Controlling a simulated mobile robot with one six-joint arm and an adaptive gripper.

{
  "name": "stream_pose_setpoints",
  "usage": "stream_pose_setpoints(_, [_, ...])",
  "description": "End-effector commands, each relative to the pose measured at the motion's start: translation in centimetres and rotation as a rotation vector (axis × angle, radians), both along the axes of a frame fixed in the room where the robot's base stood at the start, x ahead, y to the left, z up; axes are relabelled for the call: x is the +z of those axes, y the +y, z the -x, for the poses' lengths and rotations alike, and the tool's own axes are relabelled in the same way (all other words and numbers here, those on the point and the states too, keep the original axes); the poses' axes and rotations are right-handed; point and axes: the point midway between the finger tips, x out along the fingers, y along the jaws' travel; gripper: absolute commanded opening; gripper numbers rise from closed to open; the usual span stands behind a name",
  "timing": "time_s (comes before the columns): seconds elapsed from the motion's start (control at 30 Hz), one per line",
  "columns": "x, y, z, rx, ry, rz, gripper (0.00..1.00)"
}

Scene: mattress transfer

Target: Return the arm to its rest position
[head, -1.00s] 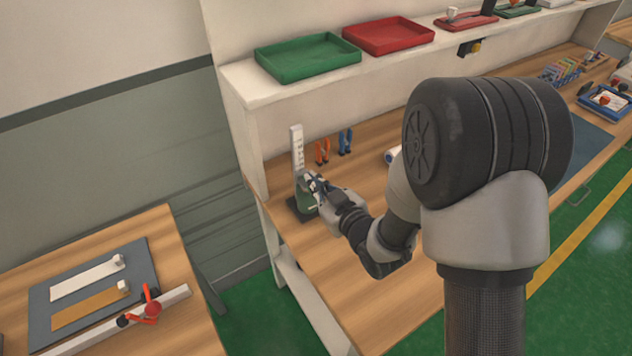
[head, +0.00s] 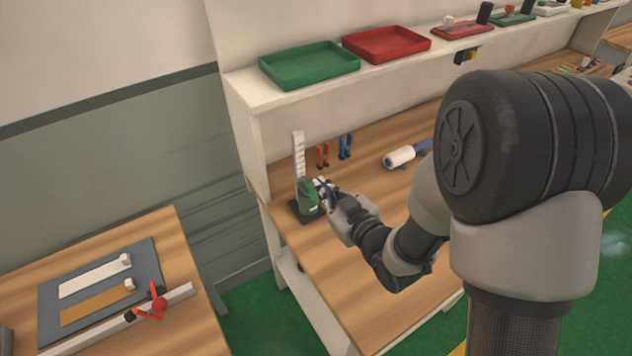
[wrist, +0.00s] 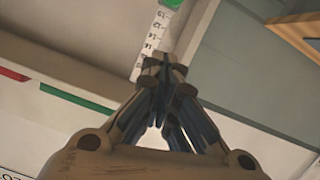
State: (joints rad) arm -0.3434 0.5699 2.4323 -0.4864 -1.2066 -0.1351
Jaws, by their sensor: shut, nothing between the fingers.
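My gripper (head: 323,186) is in front of the right side of a green device on a dark base (head: 308,200) on the workbench, near its left end. In the wrist view my gripper (wrist: 164,64) has its fingertips together with nothing between them. My arm reaches in from the right side of the head view and is bent. A white upright scale (head: 298,156) stands behind the green device and also shows with its numbers in the wrist view (wrist: 153,40). Whether the fingertips touch the device cannot be told.
Orange pliers (head: 323,155), blue pliers (head: 345,146) and a white roller (head: 399,157) are at the back of the bench. A green tray (head: 310,68) and a red tray (head: 387,46) sit on the shelf above. A side table (head: 190,262) stands at lower left.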

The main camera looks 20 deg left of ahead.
Motion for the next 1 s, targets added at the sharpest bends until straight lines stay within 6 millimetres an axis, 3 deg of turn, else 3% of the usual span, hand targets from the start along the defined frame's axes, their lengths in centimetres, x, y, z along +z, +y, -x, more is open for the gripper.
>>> stream_pose_setpoints(0.1, [0.7, -1.9, 1.6, -0.004, 0.002, 0.0, 0.0])
stream_pose_setpoints(0.3, [1.2, -3.1, 2.9, 0.0, 0.002, 0.001, 0.0])
stream_pose_setpoints(0.5, [1.1, -3.5, 3.3, 0.0, 0.0, 0.001, 0.0])
stream_pose_setpoints(0.67, [1.9, -4.9, 2.2, -0.045, 0.013, 0.054, 0.0])
stream_pose_setpoints(0.83, [4.4, -10.2, 0.1, -0.212, 0.092, 0.192, 0.0])
stream_pose_setpoints(1.0, [7.5, -17.4, 0.9, -0.433, 0.242, 0.293, 0.0])
